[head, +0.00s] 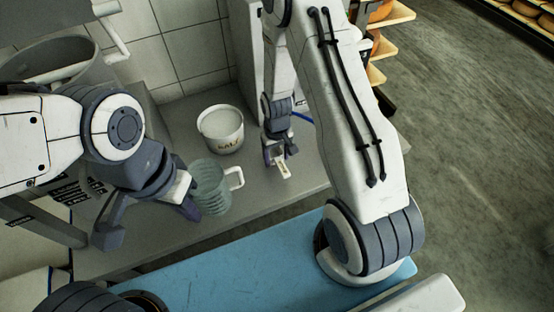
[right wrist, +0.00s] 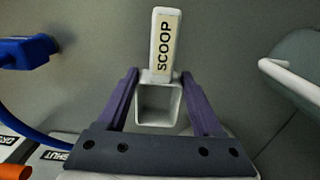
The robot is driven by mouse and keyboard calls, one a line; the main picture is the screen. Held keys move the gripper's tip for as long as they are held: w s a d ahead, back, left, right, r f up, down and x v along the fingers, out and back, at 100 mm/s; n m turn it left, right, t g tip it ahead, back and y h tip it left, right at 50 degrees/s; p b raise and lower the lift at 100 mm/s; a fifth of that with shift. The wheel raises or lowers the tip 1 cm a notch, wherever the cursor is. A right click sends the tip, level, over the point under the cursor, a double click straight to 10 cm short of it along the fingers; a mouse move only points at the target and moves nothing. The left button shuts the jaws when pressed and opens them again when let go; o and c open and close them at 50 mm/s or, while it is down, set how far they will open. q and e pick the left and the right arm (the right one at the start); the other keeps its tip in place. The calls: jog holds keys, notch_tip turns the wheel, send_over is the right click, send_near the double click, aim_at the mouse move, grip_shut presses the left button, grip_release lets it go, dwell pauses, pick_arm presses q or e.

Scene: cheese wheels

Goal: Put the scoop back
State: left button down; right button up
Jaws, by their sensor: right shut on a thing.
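The scoop (right wrist: 163,45) is white, with a pale label reading SCOOP on its upper part and a square hollow part between the fingers of my right gripper (right wrist: 161,88). In the head view the scoop (head: 283,169) shows small at the tips of my right gripper (head: 279,153), over the grey counter. My right gripper is shut on it. A white tub marked SALT (head: 220,130) stands left of the right gripper. My left gripper (head: 149,222) has its fingers spread wide, with one finger beside the jug; I see nothing between them.
A greenish see-through jug (head: 210,186) with a white handle stands between the grippers. The grey counter (head: 275,207) has its front edge close by, and a blue surface (head: 245,272) lies in front. A blue object (right wrist: 28,52) with a cable shows in the right wrist view.

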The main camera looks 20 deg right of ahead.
notch_tip(320, 180, down, 2)
jog(key=shift+f, duration=0.1)
jog(key=shift+f, duration=0.1)
jog(key=o, duration=1.4)
jog(key=shift+c, duration=0.2)
